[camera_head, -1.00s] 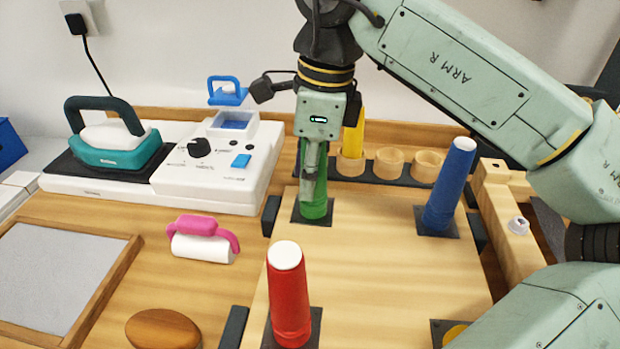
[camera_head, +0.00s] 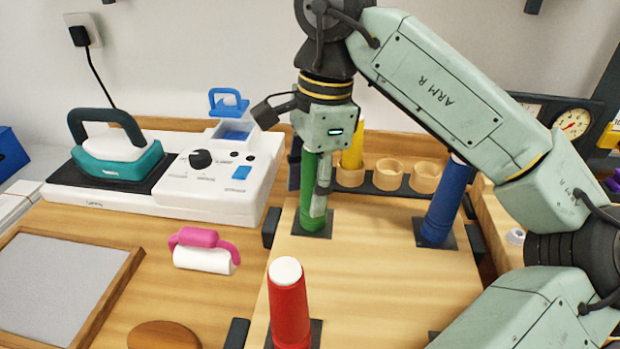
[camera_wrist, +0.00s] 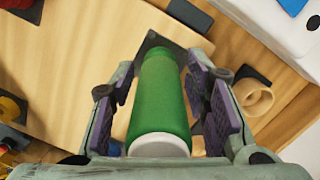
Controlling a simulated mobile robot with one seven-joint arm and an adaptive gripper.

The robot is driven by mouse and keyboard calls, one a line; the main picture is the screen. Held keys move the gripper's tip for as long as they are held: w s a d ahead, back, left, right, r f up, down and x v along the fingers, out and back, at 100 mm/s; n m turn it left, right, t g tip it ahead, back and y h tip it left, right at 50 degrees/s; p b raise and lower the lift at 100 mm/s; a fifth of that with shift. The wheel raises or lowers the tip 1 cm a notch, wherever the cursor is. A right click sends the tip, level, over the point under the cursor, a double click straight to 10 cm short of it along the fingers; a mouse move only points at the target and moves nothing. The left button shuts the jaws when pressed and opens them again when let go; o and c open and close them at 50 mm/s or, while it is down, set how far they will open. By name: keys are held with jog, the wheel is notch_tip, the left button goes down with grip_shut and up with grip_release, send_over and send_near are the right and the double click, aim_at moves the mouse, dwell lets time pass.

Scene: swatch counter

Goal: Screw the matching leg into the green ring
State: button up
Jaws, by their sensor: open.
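The green leg (camera_head: 309,180) stands upright on a dark square plate on the wooden board. Its white end faces up in the wrist view (camera_wrist: 163,95). The green ring (camera_head: 313,223) is at the leg's foot; the seam between the two cannot be told. My gripper (camera_head: 318,190) points down over the leg. Its fingers are open on both sides of the leg, with gaps visible in the wrist view (camera_wrist: 165,85). A red leg (camera_head: 289,308) and a blue leg (camera_head: 444,205) stand on other plates. A yellow leg (camera_head: 353,150) stands in the rack behind.
The rack has empty wooden cups (camera_head: 389,175) right of the yellow leg. A white machine (camera_head: 215,185) with a teal iron (camera_head: 117,160) stands at left. A pink-handled roller (camera_head: 203,252) lies left of the board. The board's middle (camera_head: 365,275) is clear.

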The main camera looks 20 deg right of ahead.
jog(key=shift+r+n+p, duration=0.2)
jog(key=shift+n+p, duration=0.25)
jog(key=shift+n, duration=0.55)
jog(key=n+p, duration=0.1)
jog(key=n, duration=0.2)
jog(key=shift+s+g+p, duration=0.15)
jog(key=shift+g+p, duration=0.15)
jog(key=n, duration=0.2)
jog(key=n+p, duration=0.1)
jog(key=n, duration=0.1)
jog(key=shift+f+n+h, duration=0.2)
jog(key=shift+n+h, duration=0.1)
jog(key=shift+c, duration=0.2)
